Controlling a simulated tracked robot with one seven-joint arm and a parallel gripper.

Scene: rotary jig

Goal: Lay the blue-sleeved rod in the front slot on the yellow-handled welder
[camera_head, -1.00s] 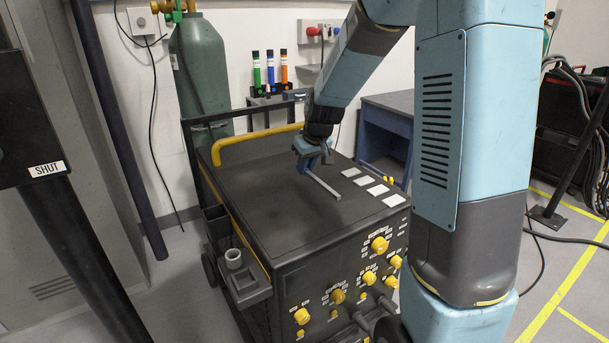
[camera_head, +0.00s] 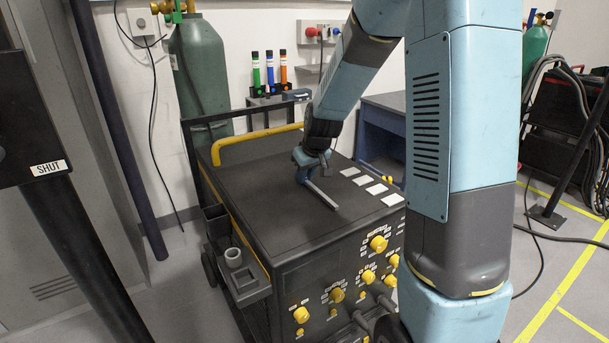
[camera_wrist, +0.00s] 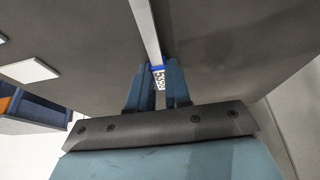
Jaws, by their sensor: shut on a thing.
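The welder (camera_head: 262,185) is a dark box with a yellow handle (camera_head: 250,138) along its rear left edge and yellow knobs on its front. My gripper (camera_head: 308,170) is over its top; in the wrist view its blue fingers (camera_wrist: 160,88) are shut on a grey rod (camera_wrist: 146,30). A blue sleeve (camera_wrist: 158,68) and a black-and-white patterned label show on the rod between the fingers. In the head view the rod (camera_head: 323,196) points to the front right, close above the top; contact cannot be told. I cannot make out clearly which opening is the front slot.
Several white plates (camera_head: 363,180) lie along the top's right side. A holder with a grey cup (camera_head: 233,257) hangs on the welder's left side. Green, blue and orange tubes (camera_head: 270,75) stand in a rack behind. A green cylinder (camera_head: 200,75) stands at the back left.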

